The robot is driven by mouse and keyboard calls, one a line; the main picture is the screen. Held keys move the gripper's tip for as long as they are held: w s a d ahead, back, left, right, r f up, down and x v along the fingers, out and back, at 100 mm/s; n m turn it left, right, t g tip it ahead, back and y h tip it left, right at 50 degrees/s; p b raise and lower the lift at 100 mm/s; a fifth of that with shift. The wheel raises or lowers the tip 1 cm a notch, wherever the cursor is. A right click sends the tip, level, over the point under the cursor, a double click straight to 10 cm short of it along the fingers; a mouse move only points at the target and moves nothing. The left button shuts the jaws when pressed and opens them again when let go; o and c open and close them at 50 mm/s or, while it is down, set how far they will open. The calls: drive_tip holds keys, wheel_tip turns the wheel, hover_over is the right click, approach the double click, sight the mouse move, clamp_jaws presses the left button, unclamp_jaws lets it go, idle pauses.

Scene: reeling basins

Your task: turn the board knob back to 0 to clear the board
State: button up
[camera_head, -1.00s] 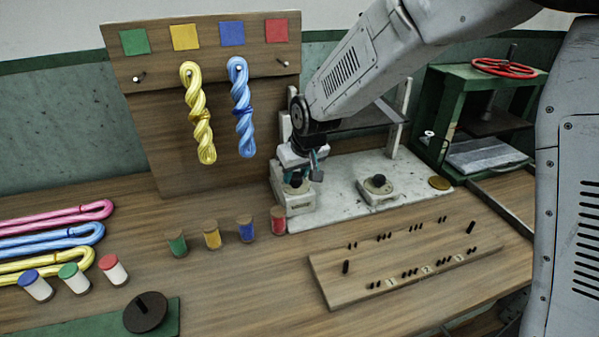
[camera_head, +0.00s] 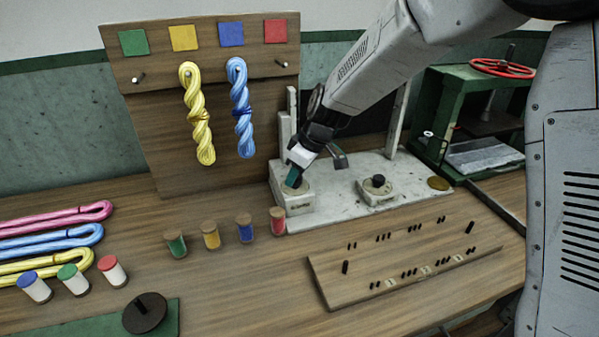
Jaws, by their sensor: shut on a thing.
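My gripper (camera_head: 293,178) reaches down from the upper right onto the left dial block (camera_head: 298,203), a white box at the left end of the white base plate. Its teal fingertips are shut on the knob on top of this block. The fingers hide the knob, so its pointing direction cannot be read. The marking on the front of the block is too small to read. A second white dial block (camera_head: 380,195) with a black knob (camera_head: 378,181) stands to the right on the same plate, apart from the gripper.
A pegged wooden board (camera_head: 350,292) lies in front of the plate. Several coloured spools, including a red one (camera_head: 278,220), stand to the left. Yellow (camera_head: 198,120) and blue (camera_head: 240,110) skeins hang behind. A green press (camera_head: 447,120) with a red wheel stands right.

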drive_tip(key=shift+w+d, duration=0.2)
drive_tip(key=o, duration=1)
drive_tip(key=shift+d, duration=0.15)
drive_tip(key=shift+a, duration=0.2)
drive_tip(key=v, duration=0.7)
drive_tip(key=shift+d+r, duration=0.2)
drive_tip(key=shift+r, duration=0.15)
drive_tip(key=shift+s, duration=0.15)
